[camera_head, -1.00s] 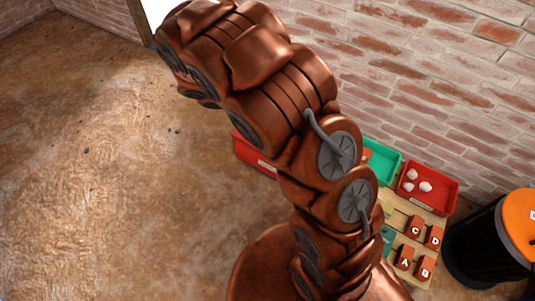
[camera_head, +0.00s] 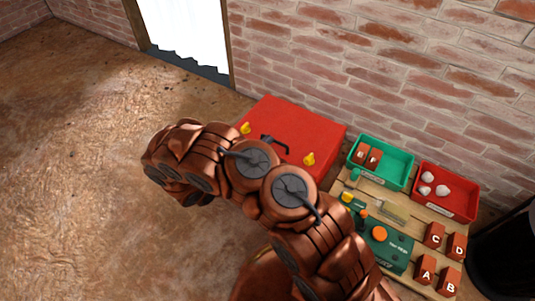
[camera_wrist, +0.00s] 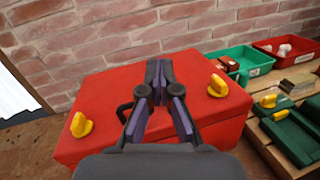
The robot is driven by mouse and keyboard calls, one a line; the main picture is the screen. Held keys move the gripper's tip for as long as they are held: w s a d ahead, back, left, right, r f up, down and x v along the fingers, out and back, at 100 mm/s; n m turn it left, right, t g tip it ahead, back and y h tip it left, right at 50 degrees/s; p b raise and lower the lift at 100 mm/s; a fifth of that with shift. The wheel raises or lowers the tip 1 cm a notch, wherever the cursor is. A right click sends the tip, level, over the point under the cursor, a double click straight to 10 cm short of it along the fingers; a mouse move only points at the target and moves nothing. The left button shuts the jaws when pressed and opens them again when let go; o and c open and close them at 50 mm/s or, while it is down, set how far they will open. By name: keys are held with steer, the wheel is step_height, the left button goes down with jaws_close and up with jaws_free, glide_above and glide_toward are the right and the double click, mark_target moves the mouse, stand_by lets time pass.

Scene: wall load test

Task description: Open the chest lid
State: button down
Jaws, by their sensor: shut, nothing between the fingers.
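The red chest (camera_head: 300,125) stands on the floor against the brick wall, its lid down. It has a dark handle (camera_head: 275,143) and two yellow latches, one on the left (camera_head: 245,128) and one on the right (camera_head: 309,159). In the wrist view the red chest (camera_wrist: 190,100) lies below and beyond my gripper (camera_wrist: 158,90). The left latch (camera_wrist: 81,125) and right latch (camera_wrist: 217,85) stand up on either side. My gripper is shut and empty, in front of the lid's middle, partly covering the handle (camera_wrist: 124,112). I cannot tell whether the fingertips touch the lid. In the head view my arm hides the chest's lower front.
Right of the chest is a wooden pallet (camera_head: 412,214) with lettered red blocks (camera_head: 425,269) and a green device (camera_head: 385,246). A green bin (camera_head: 395,160) and a red bin (camera_head: 447,190) stand behind. A dark barrel (camera_head: 508,255) is far right. The left floor is clear.

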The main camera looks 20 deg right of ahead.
steer(key=w+a+f+n+t+y+b, duration=0.1)
steer(key=a+f+n+t+y+b, duration=0.25)
steer(key=f, duration=0.95)
steer(key=shift+n+h, duration=0.25)
steer(key=shift+h, duration=0.5)
steer(key=b+x, duration=0.1)
steer(key=x, duration=0.2)
steer(key=b+x, duration=0.1)
steer(key=x, duration=0.1)
steer(key=b+x, duration=0.2)
steer(key=x, duration=0.1)
steer(key=shift+w+r, duration=0.3)
steer(key=shift+w, duration=0.3)
steer(key=shift+d, duration=0.1)
steer(key=shift+w+r, duration=0.1)
